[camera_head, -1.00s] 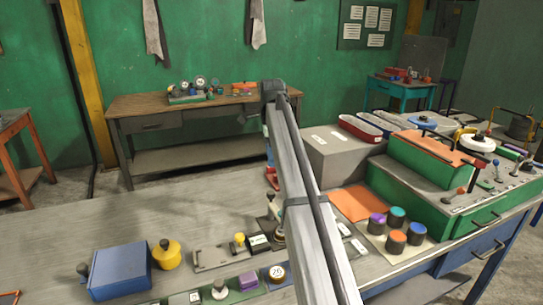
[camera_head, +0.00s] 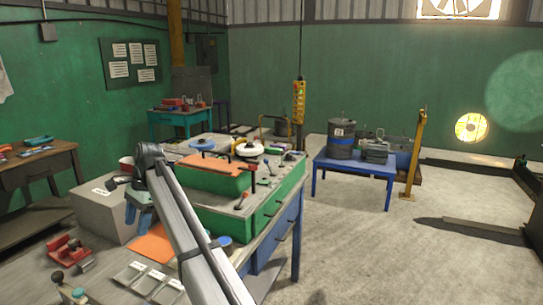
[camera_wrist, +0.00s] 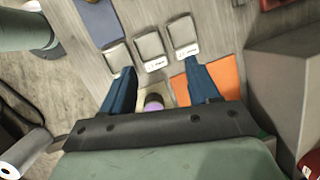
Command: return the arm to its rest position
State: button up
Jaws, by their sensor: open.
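My gripper (camera_head: 139,222) hangs from the end of my arm above the workbench, beside the grey box, in the head view. In the wrist view my gripper (camera_wrist: 159,68) has its two blue fingers spread apart. Nothing is clasped between them. A purple-topped cylinder (camera_wrist: 153,101) shows between the fingers, below them on the bench, partly hidden by the gripper's body. Flat grey plates with white labels (camera_wrist: 150,46) lie just beyond the fingertips. No marker of the rest position is visible.
The grey box (camera_head: 100,212) stands close to the gripper. The orange mat (camera_head: 152,246) and green console (camera_head: 278,195) are to its right. A red fixture (camera_head: 68,250) sits at left. A blue table (camera_head: 355,170) with a drum stands beyond open floor.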

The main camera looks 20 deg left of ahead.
jog(key=w+d+f+g+y, duration=0.15)
jog(key=w+d+f, duration=0.25)
jog(key=w+d, duration=0.55)
jog(key=w+d+f+y, duration=0.2)
jog(key=w+d+f, duration=0.3)
jog(key=d, duration=0.7)
jog(key=w+d+f+h, duration=0.1)
jog(key=d+f, duration=1.1)
jog(key=f, duration=0.3)
jog(key=w+d+f+h, duration=0.1)
jog(key=d+f, duration=1.2)
jog(key=f, duration=0.2)
jog(key=s+d+f+h, duration=0.1)
jog(key=s+d+f, duration=0.6)
jog(key=d+f, duration=0.25)
jog(key=s+d+f+h, duration=0.1)
jog(key=s+d+f, duration=0.5)
jog(key=d+f, duration=0.4)
jog(key=s+d+f+n+g, duration=0.1)
jog(key=s+d+f, duration=0.2)
jog(key=s+d, duration=0.5)
jog(key=s+d+f+n+g+h, duration=0.1)
jog(key=s+d+f, duration=0.2)
jog(key=s+d, duration=0.5)
jog(key=s, duration=0.8)
jog(key=shift+s+f, duration=0.15)
jog(key=shift+f, duration=0.05)
